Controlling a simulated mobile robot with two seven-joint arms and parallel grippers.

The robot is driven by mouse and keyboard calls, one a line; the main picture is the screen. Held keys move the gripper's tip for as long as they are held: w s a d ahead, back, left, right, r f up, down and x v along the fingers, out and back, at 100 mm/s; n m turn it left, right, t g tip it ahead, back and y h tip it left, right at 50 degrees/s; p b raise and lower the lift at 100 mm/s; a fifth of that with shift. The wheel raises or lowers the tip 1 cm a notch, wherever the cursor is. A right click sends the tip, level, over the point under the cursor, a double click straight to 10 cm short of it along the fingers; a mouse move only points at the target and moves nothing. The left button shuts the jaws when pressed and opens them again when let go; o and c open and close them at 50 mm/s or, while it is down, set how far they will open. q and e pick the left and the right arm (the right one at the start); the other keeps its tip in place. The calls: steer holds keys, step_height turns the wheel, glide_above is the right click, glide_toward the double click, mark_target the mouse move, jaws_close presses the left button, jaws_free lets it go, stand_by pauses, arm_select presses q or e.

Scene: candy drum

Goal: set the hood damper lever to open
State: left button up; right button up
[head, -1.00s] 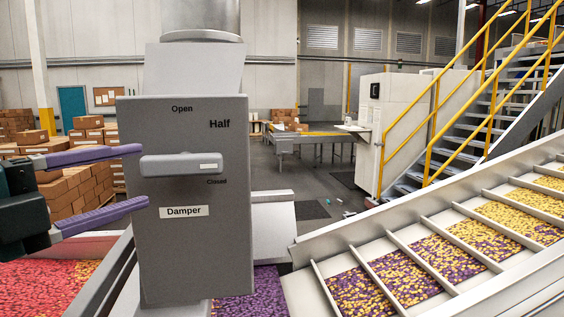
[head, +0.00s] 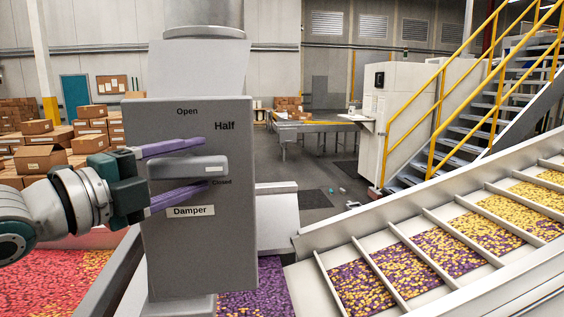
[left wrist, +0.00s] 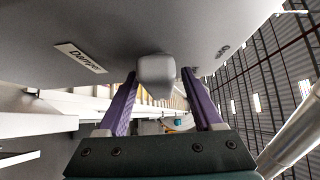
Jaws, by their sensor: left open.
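The damper lever (head: 170,170) is a grey bar lying level on the front of the grey damper box (head: 200,255). Its end with a pale tag points right, just above the "Closed" mark. "Open" is printed at the top of the box and "Half" at the upper right. My left gripper (head: 205,164) is open, with one purple finger above the lever and one below it. In the left wrist view the lever's end (left wrist: 157,72) sits between the two fingertips, with little space on either side. My right gripper is not in view.
A "Damper" label (head: 190,211) is on the box below the lever. A slatted conveyor (head: 330,238) with purple and yellow candy rises to the right. Red candy (head: 50,275) lies at lower left. Stacked cartons (head: 38,158) stand behind my left arm.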

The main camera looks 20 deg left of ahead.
arm_select(q)
steer(key=shift+c, duration=0.2)
jaws_close()
stand_by(0.4)
steer(key=shift+f+b, duration=0.2)
steer(key=shift+b, duration=0.35)
steer(key=n+t+y+b, duration=0.2)
steer(key=n+y+b, duration=0.1)
steer(key=n+b, duration=0.2)
steer(key=n+t+y+b, duration=0.3)
steer(key=n+y+b, duration=0.1)
steer(key=n+b, duration=0.2)
steer(key=n+t+y+b, duration=0.3)
steer(key=n+b, duration=0.3)
steer(key=n, duration=0.1)
steer(key=shift+f, duration=0.1)
steer(key=shift+n+g+y+b, duration=0.6)
steer(key=shift+n+y+b, duration=0.05)
steer(key=shift+n+y, duration=1.45)
steer(key=shift+n+g+y+b, duration=0.65)
steer(key=shift+n+y, duration=1.25)
steer(key=shift+n, duration=0.3)
steer(key=shift+r+n, duration=0.2)
steer(key=shift+n, duration=0.2)
steer(key=shift+o, duration=0.2)
jaws_free()
steer(key=shift+r, duration=0.1)
